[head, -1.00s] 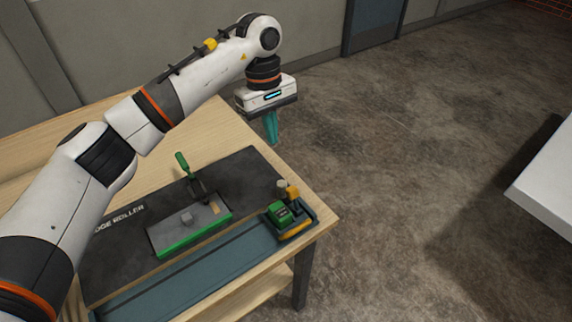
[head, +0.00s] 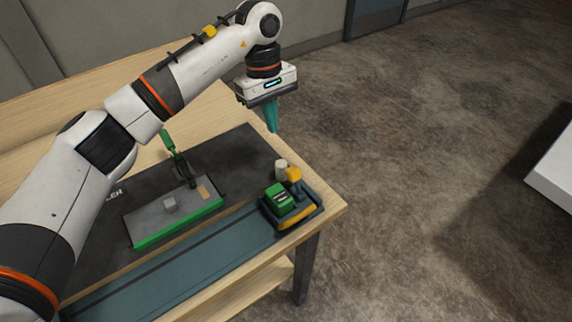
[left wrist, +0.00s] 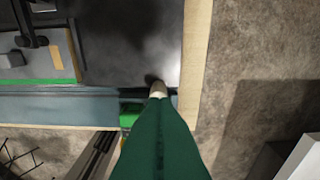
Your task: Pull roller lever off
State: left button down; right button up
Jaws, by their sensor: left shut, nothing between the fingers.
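A lever with a green handle (head: 168,141) stands tilted on a dark bracket at the back of a grey, green-edged plate (head: 150,215). At the table's right end sits a green and yellow unit (head: 279,199), with a pale cylinder (head: 282,167) and a yellow knob-like part (head: 294,174). I cannot tell which of these is the roller lever. My left gripper (head: 273,130) is shut and empty, pointing down beyond the unit. In the left wrist view its teal fingers (left wrist: 158,98) hide most of the unit; the pale cylinder (left wrist: 158,89) shows at their tips.
The wooden table (head: 335,208) carries a dark mat (head: 240,150) and a blue-grey rail (head: 170,280) along its front. Bare concrete floor lies to the right, with a white surface (head: 555,165) at the far right edge.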

aim_at(296, 181)
dwell(0.3)
pick_arm(q)
jog(key=f+p, duration=0.1)
jog(key=f, duration=0.2)
jog(key=s+f+p, duration=0.1)
jog(key=f, duration=0.2)
jog(key=d+f+p, duration=0.1)
jog(key=f, duration=0.3)
jog(key=shift+s+p, duration=0.25)
jog(key=shift+p, duration=0.15)
jog(key=shift+s+d+r+p, duration=0.65)
jog(key=shift+s+r+p, duration=0.25)
jog(key=shift+p, duration=0.05)
jog(key=shift+s+d+r, duration=0.15)
jog(key=shift+s+d, duration=0.2)
jog(key=shift+s, duration=0.15)
jog(key=shift+w, duration=0.1)
